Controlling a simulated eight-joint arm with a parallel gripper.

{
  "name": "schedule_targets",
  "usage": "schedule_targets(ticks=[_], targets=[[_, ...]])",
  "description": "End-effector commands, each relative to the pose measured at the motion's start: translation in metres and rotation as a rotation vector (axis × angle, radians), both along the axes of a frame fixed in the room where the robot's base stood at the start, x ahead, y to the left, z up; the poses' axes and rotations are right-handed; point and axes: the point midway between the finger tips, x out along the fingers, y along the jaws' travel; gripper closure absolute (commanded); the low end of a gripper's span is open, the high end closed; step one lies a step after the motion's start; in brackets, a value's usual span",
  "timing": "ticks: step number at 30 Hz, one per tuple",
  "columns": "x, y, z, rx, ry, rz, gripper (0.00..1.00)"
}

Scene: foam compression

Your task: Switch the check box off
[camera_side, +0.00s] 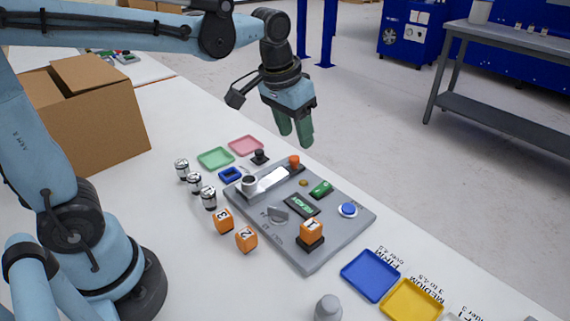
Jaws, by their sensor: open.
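The check box (335,245) is a flat grey panel on the white table. On it is a lit display (302,204) with green text that seems to read READY. A green switch-like part (320,188) sits beyond the display, and a round blue button (348,209) is to its right. A grey rotary knob (278,214) is at the left front. Orange cube 1 (312,231) rests on a dark pad on the panel. My gripper (297,138) hangs above and beyond the panel's far edge, fingers down, open and empty, touching nothing.
Orange cubes 3 (223,220) and 2 (246,239) and several small metal cylinders (194,183) stand left of the panel. Blue (370,275) and yellow (411,302) trays lie at the right front; green (215,158) and pink (246,145) trays behind. A cardboard box (100,130) stands at the left.

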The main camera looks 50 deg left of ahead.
Motion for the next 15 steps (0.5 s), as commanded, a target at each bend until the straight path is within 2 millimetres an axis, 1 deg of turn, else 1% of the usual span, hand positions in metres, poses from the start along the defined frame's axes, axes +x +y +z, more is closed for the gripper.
schedule_targets(ticks=[1, 6, 9, 12, 15], targets=[[0.012, -0.004, -0.001, 0.000, 0.034, -0.002, 0.49], [0.041, -0.014, -0.011, 0.006, 0.145, -0.002, 0.49], [0.053, -0.020, -0.018, 0.011, 0.197, 0.000, 0.49], [0.061, -0.023, -0.023, 0.014, 0.233, 0.001, 0.49], [0.064, -0.025, -0.027, 0.016, 0.252, 0.001, 0.49]])
